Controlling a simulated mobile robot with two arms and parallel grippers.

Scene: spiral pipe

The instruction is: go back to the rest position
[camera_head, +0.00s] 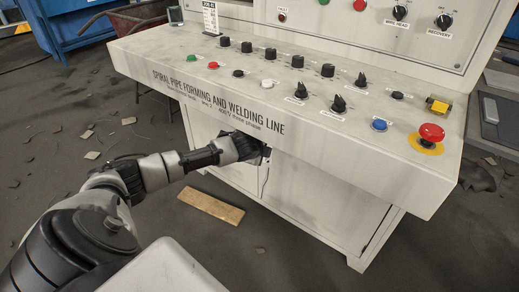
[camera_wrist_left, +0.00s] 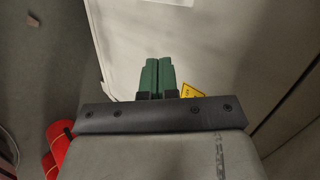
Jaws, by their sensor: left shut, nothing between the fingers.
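My left arm comes in from the lower left in the head view. My left gripper (camera_head: 264,153) is in front of the white cabinet (camera_head: 320,205), just below the console's lower front edge; its fingers are too small to make out there. In the left wrist view its two green fingers (camera_wrist_left: 158,75) are together, shut and empty, with a pale panel surface behind them. I cannot tell whether they touch it. My right gripper is in neither view.
The control console (camera_head: 215,100) with knobs and buttons overhangs the cabinet. A red emergency button (camera_head: 431,133) is at its right end. A wooden board (camera_head: 212,206) and debris lie on the floor. A red object (camera_wrist_left: 58,145) shows at lower left in the wrist view.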

